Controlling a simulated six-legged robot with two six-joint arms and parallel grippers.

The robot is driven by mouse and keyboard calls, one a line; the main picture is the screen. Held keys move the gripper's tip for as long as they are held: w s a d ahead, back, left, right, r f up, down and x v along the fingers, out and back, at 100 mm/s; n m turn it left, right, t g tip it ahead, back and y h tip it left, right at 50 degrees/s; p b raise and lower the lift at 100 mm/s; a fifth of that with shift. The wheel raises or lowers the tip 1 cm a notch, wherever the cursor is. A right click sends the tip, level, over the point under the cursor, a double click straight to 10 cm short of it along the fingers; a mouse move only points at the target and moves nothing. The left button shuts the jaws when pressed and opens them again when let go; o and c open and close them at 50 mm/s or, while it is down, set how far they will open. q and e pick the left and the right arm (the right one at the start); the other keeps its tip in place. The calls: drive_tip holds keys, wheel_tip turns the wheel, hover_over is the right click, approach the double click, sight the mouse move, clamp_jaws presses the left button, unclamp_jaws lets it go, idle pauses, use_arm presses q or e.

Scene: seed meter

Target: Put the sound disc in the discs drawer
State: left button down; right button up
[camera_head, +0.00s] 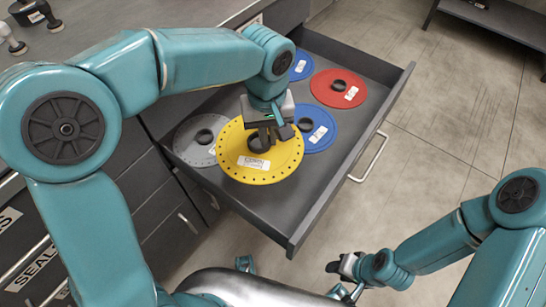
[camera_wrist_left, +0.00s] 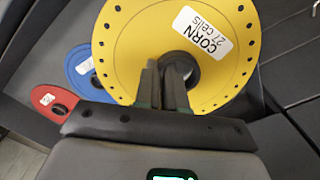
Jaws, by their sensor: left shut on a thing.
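The yellow disc (camera_head: 236,158) has a ring of small holes, a dark central hub and a label. In the left wrist view the yellow disc (camera_wrist_left: 130,55) reads "CORN 27 cells". My left gripper (camera_head: 270,137) is shut on its hub, and the fingers (camera_wrist_left: 166,78) cover part of that hub. The disc is over the front-left part of the open drawer (camera_head: 306,185) and overlaps a grey disc and a blue disc. Its gap above the drawer floor is hard to judge. My right gripper (camera_head: 346,268) is low, outside the drawer; its jaw opening is unclear.
Inside the drawer are a grey disc (camera_head: 186,146), a blue disc (camera_head: 326,139), a red disc (camera_head: 322,91) and another blue disc (camera_head: 303,70). The drawer handle (camera_head: 371,160) faces the open floor. A grey worktop (camera_head: 110,25) lies at upper left.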

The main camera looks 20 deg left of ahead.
use_arm(q)
wheel_tip(320, 180, down, 14)
drive_tip(key=b, duration=0.3)
drive_tip(key=shift+f+b, duration=0.2)
drive_tip(key=shift+b, duration=0.1)
drive_tip(key=shift+f, duration=0.1)
drive_tip(key=shift+f, duration=0.15)
drive_tip(key=c, duration=1.2)
unclamp_jaws()
drive_tip(key=shift+r, duration=0.2)
drive_tip(key=shift+r, duration=0.3)
wheel_tip(320, 180, up, 12)
drive_tip(key=p, duration=0.3)
drive_tip(key=shift+f, duration=0.25)
